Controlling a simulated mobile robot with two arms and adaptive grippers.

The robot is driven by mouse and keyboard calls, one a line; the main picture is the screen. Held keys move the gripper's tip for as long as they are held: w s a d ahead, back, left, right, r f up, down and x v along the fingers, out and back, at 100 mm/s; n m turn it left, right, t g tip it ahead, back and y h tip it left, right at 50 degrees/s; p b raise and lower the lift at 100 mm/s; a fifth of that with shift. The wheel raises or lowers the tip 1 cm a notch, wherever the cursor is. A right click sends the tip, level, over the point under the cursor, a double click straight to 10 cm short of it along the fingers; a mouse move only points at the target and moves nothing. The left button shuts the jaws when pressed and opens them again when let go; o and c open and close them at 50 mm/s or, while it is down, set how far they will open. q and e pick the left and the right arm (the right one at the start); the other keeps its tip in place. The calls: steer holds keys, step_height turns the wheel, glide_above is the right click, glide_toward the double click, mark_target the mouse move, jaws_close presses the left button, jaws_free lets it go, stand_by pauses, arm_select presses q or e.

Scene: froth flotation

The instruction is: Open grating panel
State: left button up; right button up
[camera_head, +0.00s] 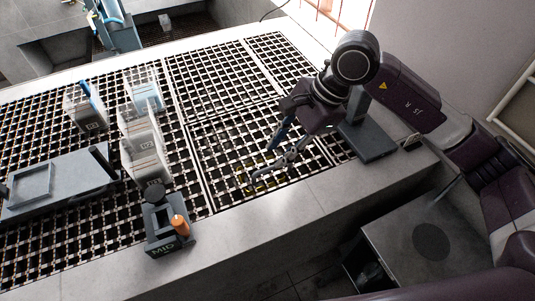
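The grating panel (222,174) is a dark square mesh within light bars, set in the worktop right of centre. It lies flat, level with the neighbouring panels. A yellow mark (262,184) shows near its front edge. My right gripper (257,168) reaches in from the right, pointing down and left over this panel, close to the yellow mark. Its fingers look spread apart, with nothing seen between them. I cannot tell whether the fingertips touch the mesh. My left gripper is not in view.
Clear labelled bins (145,148) stand on the grating left of the panel. A dark holder with an orange item (180,225) stands at the front edge. A grey stand (368,140) is right of the panel. A grey tray (60,183) lies far left.

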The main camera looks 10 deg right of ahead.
mark_target(268, 170)
steer(key=x, duration=0.1)
steer(key=p+x, duration=0.1)
steer(key=x, duration=0.3)
steer(key=shift+s+a, duration=0.1)
steer(key=shift+s, duration=0.2)
steer(key=shift+w+a+f, duration=0.1)
steer(key=shift+a+f, duration=0.05)
steer(key=shift+f, duration=0.3)
steer(key=shift+c, duration=0.4)
steer(key=c, duration=0.5)
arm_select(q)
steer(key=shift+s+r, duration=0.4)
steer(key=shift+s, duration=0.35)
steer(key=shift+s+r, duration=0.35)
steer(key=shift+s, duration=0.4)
arm_select(e)
jaws_close()
